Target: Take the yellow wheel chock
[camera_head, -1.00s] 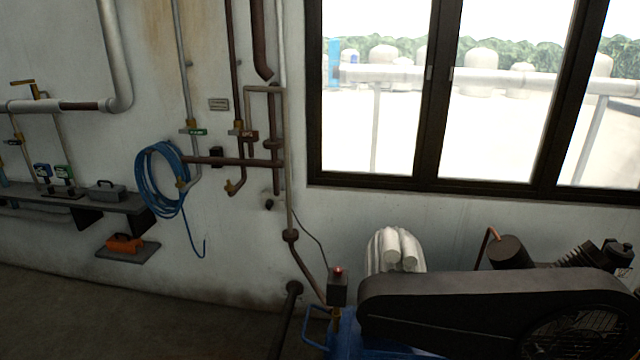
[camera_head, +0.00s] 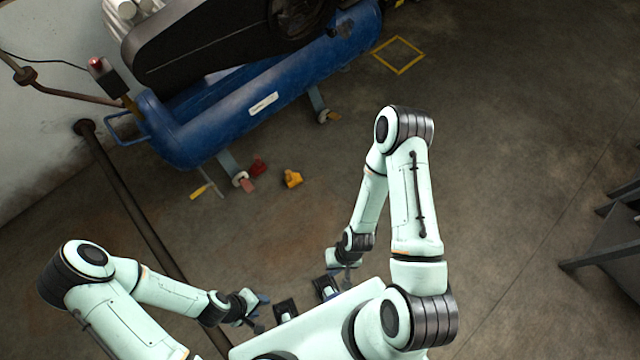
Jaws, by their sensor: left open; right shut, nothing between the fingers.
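The yellow wheel chock (camera_head: 292,178) is a small yellow-orange block on the concrete floor. It lies in front of the blue compressor tank, to the right of the tank's near wheel, and stands free. My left gripper (camera_head: 262,313) is low in the picture, below and left of the chock, open and empty. My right gripper (camera_head: 345,275) is close in front of my body, below and right of the chock, shut with nothing in it. Neither gripper touches the chock.
The blue compressor tank (camera_head: 215,138) stands behind the chock on wheeled legs. Red blocks (camera_head: 258,166) lie by its near wheel, with a yellow-handled item (camera_head: 199,191) to the left. A dark pipe (camera_head: 135,210) runs along the floor at left. A dark metal frame (camera_head: 610,240) stands at right.

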